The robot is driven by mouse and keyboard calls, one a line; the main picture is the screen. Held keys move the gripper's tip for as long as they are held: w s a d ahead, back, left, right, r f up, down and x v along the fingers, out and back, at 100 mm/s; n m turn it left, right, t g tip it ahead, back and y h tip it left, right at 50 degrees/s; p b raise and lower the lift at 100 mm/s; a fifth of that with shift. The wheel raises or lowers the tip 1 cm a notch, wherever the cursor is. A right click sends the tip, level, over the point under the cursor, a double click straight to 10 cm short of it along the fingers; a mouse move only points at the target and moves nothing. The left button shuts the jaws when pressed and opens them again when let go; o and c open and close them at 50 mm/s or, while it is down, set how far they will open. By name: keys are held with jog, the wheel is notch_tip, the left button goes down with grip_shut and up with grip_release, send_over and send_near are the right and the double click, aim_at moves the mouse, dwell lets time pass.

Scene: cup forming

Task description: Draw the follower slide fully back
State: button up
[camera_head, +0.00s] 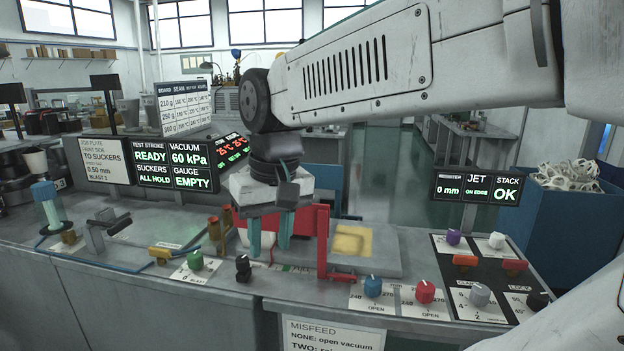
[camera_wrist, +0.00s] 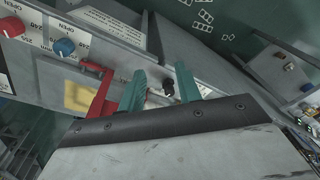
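A red upright bracket (camera_head: 322,243) with a foot and a red panel behind my fingers stands at the middle of the bench. It looks like the follower slide, though I cannot read a name on it. It also shows in the wrist view (camera_wrist: 98,92), left of my fingers. My gripper (camera_head: 269,248) has teal fingers pointing down, in front of the red panel and left of the upright. In the wrist view the fingers (camera_wrist: 160,74) are spread, with nothing seen held between them. Whether a finger touches the red part is hidden. A partly hidden label lies below the fingers.
A plate with a yellow square (camera_head: 352,240) lies right of the red upright. A black knob (camera_head: 243,268) and green knob (camera_head: 195,260) stand left of it. Blue (camera_head: 373,286) and red (camera_head: 425,291) knobs line the front right. A screen (camera_head: 174,165) reads READY.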

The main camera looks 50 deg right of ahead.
jog(key=w+d+r+m, duration=0.25)
jog(key=w+d, duration=0.25)
jog(key=d, duration=0.4)
jog(key=w+d+r+m+y, duration=0.1)
jog(key=w+d+m, duration=0.25)
jog(key=d, duration=0.45)
jog(key=w+d+r+m, duration=0.25)
jog(key=w+d, duration=0.35)
jog(key=d, duration=0.3)
jog(key=shift+t, duration=0.4)
jog(key=x, duration=0.7)
jog(key=shift+s+f, duration=0.1)
jog(key=shift+f, duration=0.25)
grip_shut()
